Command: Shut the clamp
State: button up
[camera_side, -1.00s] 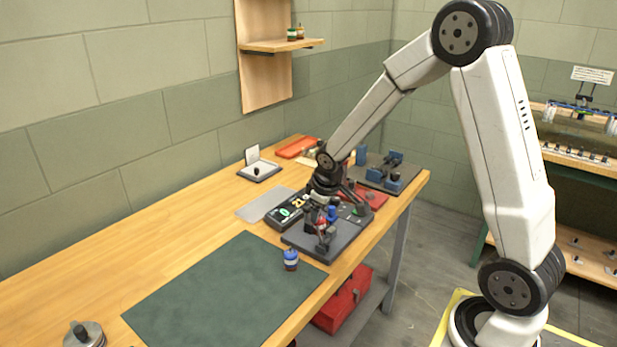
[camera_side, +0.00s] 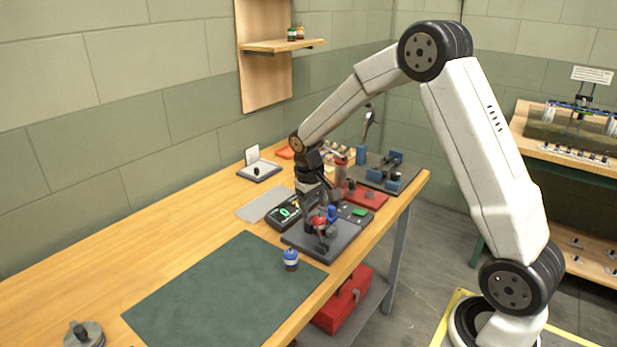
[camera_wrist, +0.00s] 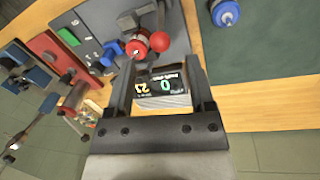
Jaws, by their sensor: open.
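The clamp stands on a dark grey base plate (camera_side: 345,240) near the table's right edge. In the wrist view a red ball (camera_wrist: 159,41), apparently its handle end, lies near the tips of my fingers, beside a red round part (camera_wrist: 137,47). My gripper (camera_wrist: 160,62) is open, and the red ball shows between and just beyond the fingertips. I cannot tell whether they touch.
Red (camera_side: 366,197) and grey fixtures stand behind. The mat is mostly clear.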

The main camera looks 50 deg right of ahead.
aim_at(317, 226)
jog(key=shift+s+d+f, duration=0.1)
jog(key=shift+d+f, duration=0.1)
jog(key=shift+f, duration=1.05)
jog(key=shift+w+d+f, duration=0.1)
jog(key=shift+d+f, duration=0.05)
jog(key=shift+f, duration=1.05)
jog(key=shift+s+d+f, duration=0.1)
jog(key=shift+d+f, duration=0.1)
jog(key=shift+f, duration=1.05)
grip_shut()
jog(key=shift+d, duration=0.1)
